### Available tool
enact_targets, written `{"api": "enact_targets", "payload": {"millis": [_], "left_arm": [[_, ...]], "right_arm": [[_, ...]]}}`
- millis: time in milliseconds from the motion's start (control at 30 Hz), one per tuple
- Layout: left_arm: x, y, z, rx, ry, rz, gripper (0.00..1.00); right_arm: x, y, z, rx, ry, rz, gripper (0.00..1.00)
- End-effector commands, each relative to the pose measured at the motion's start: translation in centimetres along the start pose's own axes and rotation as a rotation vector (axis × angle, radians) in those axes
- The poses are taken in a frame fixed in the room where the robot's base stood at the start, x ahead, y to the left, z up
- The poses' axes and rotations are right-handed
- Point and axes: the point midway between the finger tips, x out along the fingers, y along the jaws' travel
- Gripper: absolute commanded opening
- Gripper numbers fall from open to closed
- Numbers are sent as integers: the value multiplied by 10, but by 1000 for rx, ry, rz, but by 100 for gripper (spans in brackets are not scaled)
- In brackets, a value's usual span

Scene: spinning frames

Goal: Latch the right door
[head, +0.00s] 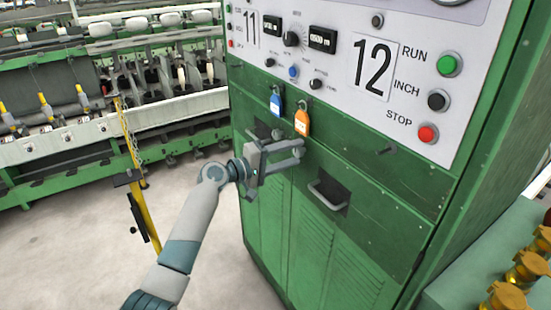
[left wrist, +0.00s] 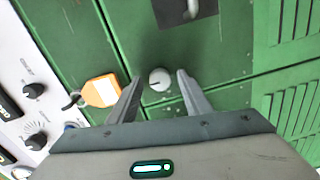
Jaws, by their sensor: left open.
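The right door (head: 338,240) is a green, vented panel of the cabinet and looks closed against it. It has a grey bar handle (head: 328,195) in a dark recess; the handle also shows at the top of the left wrist view (left wrist: 193,8). A round grey knob (left wrist: 160,79) sits near the door's upper corner, by the seam between the doors. My left gripper (head: 299,151) is open at the cabinet front, its fingers (left wrist: 160,77) on either side of the knob in the picture. Whether they touch it is unclear. My right gripper is out of view.
Blue (head: 276,105) and orange (head: 302,122) tags hang just above the gripper. The white control panel (head: 345,20) with buttons is higher up. A yellow post (head: 135,170) stands to the left on clear floor. Brass-coloured parts (head: 525,268) are at lower right.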

Motion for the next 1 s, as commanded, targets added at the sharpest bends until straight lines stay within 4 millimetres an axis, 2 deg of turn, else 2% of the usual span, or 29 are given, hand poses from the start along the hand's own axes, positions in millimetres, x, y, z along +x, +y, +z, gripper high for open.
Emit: {"api": "enact_targets", "payload": {"millis": [167, 367, 800, 1000], "left_arm": [[-10, -2, 0, 2, 1, -1, 45], [-36, -4, 0, 3, 1, -1, 45], [-124, -5, 0, 2, 2, -2, 45], [-156, -4, 0, 0, 2, -2, 45]], "right_arm": [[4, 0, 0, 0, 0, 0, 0], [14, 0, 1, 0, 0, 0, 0], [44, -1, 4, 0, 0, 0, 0], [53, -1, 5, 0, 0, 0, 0]]}}
